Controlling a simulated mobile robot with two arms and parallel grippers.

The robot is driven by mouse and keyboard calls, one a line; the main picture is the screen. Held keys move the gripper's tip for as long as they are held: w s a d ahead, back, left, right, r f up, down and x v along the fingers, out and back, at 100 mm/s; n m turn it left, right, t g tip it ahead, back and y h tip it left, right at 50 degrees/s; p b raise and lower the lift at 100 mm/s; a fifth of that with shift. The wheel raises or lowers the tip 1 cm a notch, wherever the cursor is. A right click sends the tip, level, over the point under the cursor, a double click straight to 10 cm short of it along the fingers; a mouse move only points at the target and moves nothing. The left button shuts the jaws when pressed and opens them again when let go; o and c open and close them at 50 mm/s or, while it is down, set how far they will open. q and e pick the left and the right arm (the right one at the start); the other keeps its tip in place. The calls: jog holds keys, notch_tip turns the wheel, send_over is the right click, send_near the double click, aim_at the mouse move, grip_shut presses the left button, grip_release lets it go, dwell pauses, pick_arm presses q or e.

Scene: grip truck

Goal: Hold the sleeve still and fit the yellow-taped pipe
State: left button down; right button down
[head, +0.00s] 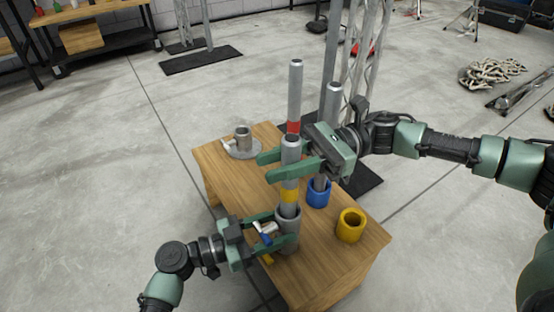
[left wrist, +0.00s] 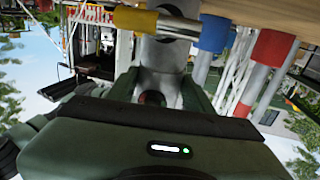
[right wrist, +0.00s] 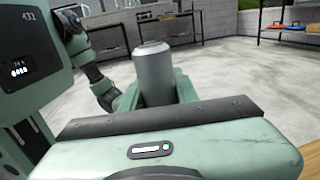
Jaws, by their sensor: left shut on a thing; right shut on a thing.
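The grey pipe with yellow tape (head: 290,194) stands about upright over the table's near half. My right gripper (head: 290,170) is shut on it above the tape. Its bare grey top also shows in the right wrist view (right wrist: 153,75). The grey sleeve (head: 288,240) stands below the pipe, and my left gripper (head: 284,232) is shut around it from the left. The pipe's lower end is at the sleeve's mouth and seems to be inside it; how deep is hidden. In the left wrist view the grey sleeve (left wrist: 160,72) shows between the fingers.
On the wooden table (head: 330,268) a blue sleeve (head: 318,194) holds a grey pipe (head: 333,102). An empty yellow sleeve (head: 350,226) stands at right. A red-taped pipe (head: 295,90) stands behind. A grey cup-like piece on a round plate (head: 243,145) sits far left.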

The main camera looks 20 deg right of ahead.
jog(key=shift+f, duration=0.2)
dwell(0.6)
jog(key=c, duration=1)
grip_release()
jog(key=shift+d, duration=0.1)
jog(key=w+d, duration=0.1)
jog(key=d, duration=1)
jog(key=shift+w+d, duration=0.25)
jog(key=shift+d, duration=0.1)
jog(key=shift+f, duration=0.1)
pick_arm(q)
jog(key=c, duration=0.5)
grip_release()
